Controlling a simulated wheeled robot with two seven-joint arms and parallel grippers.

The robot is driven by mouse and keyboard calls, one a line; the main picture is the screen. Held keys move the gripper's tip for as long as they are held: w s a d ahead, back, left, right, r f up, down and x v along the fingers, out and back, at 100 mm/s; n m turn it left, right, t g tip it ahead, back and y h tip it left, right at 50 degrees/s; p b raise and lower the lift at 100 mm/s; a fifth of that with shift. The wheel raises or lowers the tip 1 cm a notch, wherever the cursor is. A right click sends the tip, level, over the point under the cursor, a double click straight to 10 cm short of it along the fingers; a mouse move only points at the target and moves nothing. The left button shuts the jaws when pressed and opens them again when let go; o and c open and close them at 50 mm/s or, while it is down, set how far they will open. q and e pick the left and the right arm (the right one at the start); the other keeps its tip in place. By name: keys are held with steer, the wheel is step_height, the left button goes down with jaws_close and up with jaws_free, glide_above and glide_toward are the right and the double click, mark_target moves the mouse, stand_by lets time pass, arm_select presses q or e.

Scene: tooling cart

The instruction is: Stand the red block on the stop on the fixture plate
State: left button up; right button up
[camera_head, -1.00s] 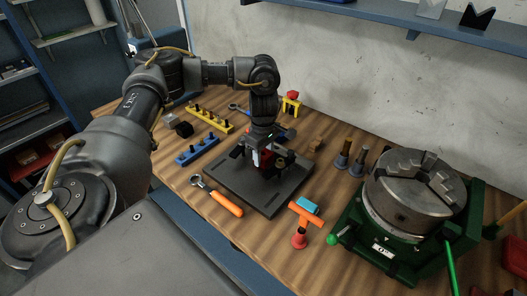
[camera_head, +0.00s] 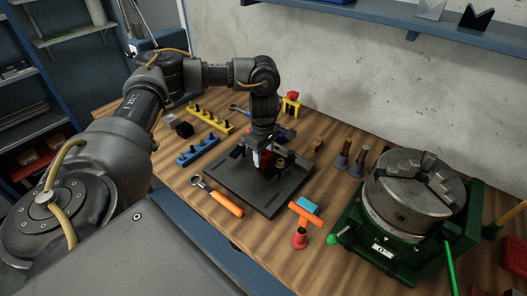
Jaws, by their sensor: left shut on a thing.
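The dark fixture plate (camera_head: 270,194) lies flat on the wooden bench in the middle of the head view. My left gripper (camera_head: 264,160) points down over the plate and is shut on the red block (camera_head: 265,158). The block shows only as a small red patch between the fingers, above the plate's back half. The stop is hard to pick out; the gripper and dark parts around it hide that area. I cannot tell whether the block touches the stop. My right gripper is not in view.
An orange-handled tool (camera_head: 218,199) lies at the plate's left. A green-based chuck (camera_head: 405,200) stands further right. Blue (camera_head: 197,151) and yellow (camera_head: 211,119) peg racks are at the back left.

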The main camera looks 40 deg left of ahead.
arm_select(q)
steer(key=shift+s+f, duration=0.1)
steer(key=shift+f, duration=0.05)
steer(key=o, duration=1.2)
steer(key=shift+s, duration=0.2)
steer(key=shift+w, duration=0.15)
steer(key=shift+c, duration=0.2)
steer(key=o, duration=0.3)
steer(key=shift+w+r, duration=0.1)
steer(key=shift+r, duration=0.1)
